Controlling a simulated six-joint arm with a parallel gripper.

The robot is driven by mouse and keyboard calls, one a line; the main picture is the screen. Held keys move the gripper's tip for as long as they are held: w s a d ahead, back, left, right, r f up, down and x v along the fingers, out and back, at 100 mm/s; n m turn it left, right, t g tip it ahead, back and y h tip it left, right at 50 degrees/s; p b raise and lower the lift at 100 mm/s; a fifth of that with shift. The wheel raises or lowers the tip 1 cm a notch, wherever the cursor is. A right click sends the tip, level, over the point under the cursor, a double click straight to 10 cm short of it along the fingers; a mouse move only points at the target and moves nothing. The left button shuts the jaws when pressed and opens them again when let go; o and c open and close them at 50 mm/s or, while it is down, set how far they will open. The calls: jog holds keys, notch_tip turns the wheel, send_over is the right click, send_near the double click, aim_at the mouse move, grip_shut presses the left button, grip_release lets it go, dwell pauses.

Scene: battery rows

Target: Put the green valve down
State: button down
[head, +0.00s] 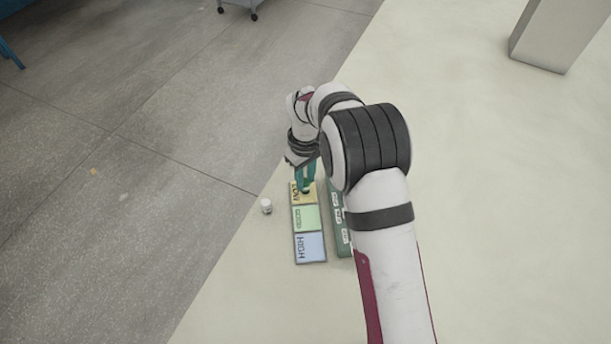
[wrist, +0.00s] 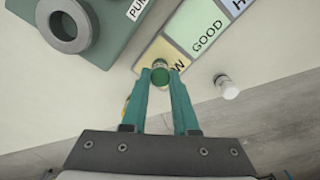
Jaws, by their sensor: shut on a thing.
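My gripper (wrist: 159,82) is shut on the green valve (wrist: 160,75), a small round-topped piece between the teal fingertips in the wrist view. In the head view my gripper (head: 304,188) points down at the yellow LOW section (head: 296,199) of the strip, and my arm hides part of this area. The valve is over the LOW section. I cannot tell whether it touches the surface. The strip also has a green GOOD section (head: 306,217) and a blue HIGH section (head: 310,247).
A dark green block (wrist: 112,45) with white labels and a grey ring (wrist: 66,26) stands beside the strip. A small white cylinder (head: 266,206) stands on the other side and shows in the wrist view (wrist: 227,88). The pale tabletop (head: 240,275) is clear nearby.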

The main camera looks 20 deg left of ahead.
aim_at(306, 181)
jog(key=shift+f, duration=0.15)
jog(key=c, duration=0.7)
grip_release()
notch_tip(306, 181, up, 12)
jog(key=r, duration=0.1)
jog(key=s+d+r+m, duration=0.3)
jog(key=d, duration=0.4)
jog(key=s+d+r+m, duration=0.2)
jog(key=d+r+m, duration=0.2)
jog(key=d, duration=0.3)
jog(key=s+d+m, duration=0.3)
jog(key=s+d, duration=0.1)
jog(key=s, duration=0.2)
jog(key=s+d+f+m+y, duration=0.1)
jog(key=s+d+m, duration=0.3)
jog(key=s, duration=0.3)
jog(key=s+d+f+m, duration=0.1)
jog(key=s+d+m, duration=0.3)
jog(key=s, duration=0.3)
jog(key=shift+s+d+y, duration=0.1)
jog(key=shift+s+y, duration=0.05)
jog(key=shift+y, duration=0.25)
